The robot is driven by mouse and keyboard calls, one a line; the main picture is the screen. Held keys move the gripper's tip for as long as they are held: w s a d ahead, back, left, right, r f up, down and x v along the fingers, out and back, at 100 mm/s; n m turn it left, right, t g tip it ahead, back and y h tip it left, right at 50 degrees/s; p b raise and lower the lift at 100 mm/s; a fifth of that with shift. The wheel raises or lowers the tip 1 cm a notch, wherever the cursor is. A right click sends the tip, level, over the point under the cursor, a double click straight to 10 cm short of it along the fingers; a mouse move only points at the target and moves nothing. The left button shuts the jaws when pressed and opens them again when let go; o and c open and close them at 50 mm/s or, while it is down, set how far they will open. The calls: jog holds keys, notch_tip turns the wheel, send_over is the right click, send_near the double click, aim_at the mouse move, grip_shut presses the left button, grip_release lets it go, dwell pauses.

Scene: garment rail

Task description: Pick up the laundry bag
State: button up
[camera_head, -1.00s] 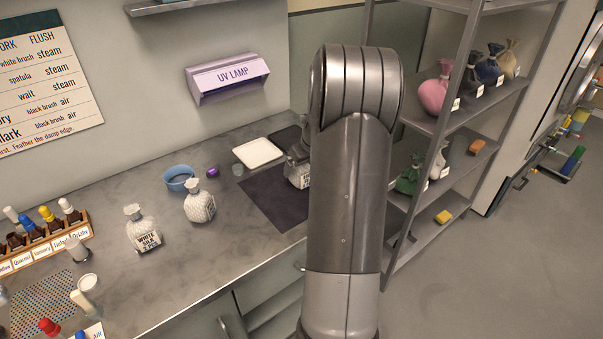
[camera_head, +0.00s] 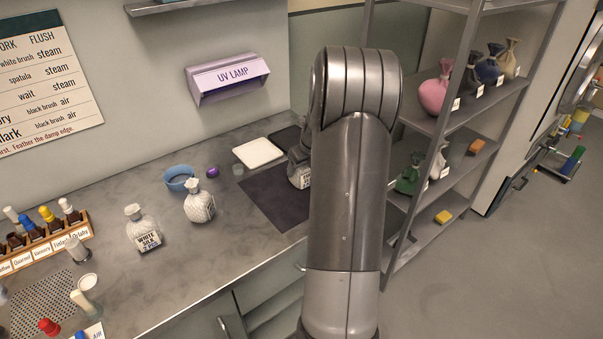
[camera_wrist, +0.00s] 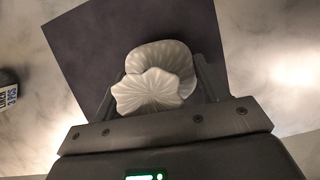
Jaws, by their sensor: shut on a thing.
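In the wrist view my gripper (camera_wrist: 163,92) is shut on a white laundry bag (camera_wrist: 155,90), with a finger on each side of its gathered, ruffled top. The bag is over the dark mat (camera_wrist: 85,50). In the head view the held bag (camera_head: 299,178) shows only partly at the mat's right side, with dark lettering on its label. My arm hides the rest of it and most of my gripper. Whether the bag touches the mat I cannot tell. Two similar white bags stand on the counter to the left: one labelled white silk (camera_head: 142,228) and another (camera_head: 199,203).
A blue bowl (camera_head: 179,179), a small purple item (camera_head: 213,172) and a white tray (camera_head: 258,152) lie behind the bags. A rack of bottles (camera_head: 45,238) stands at left. A metal shelf (camera_head: 440,125) with several coloured bags stands close to my arm's right.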

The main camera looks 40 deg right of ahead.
aim_at(306, 166)
jog(key=shift+r, duration=0.5)
jog(key=r, duration=0.3)
jog(key=shift+s+d+r, duration=0.25)
jog(key=shift+s+r, duration=0.15)
jog(key=s+d+r, duration=0.5)
jog(key=s+r, duration=0.1)
jog(key=s, duration=0.3)
jog(key=w+a, duration=0.7)
jog(key=a, duration=0.7)
jog(key=shift+n, duration=0.4)
jog(key=shift+w+a+f, duration=1.25)
jog(key=shift+w+f, duration=0.2)
jog(key=shift+f, duration=0.3)
jog(key=shift+w+a+f, duration=1.25)
jog(key=shift+w+f, duration=0.25)
jog(key=shift+f, duration=0.25)
jog(key=shift+w+a+f, duration=1.25)
jog(key=shift+w+f, duration=0.2)
jog(key=shift+f, duration=0.3)
jog(key=shift+f, duration=0.1)
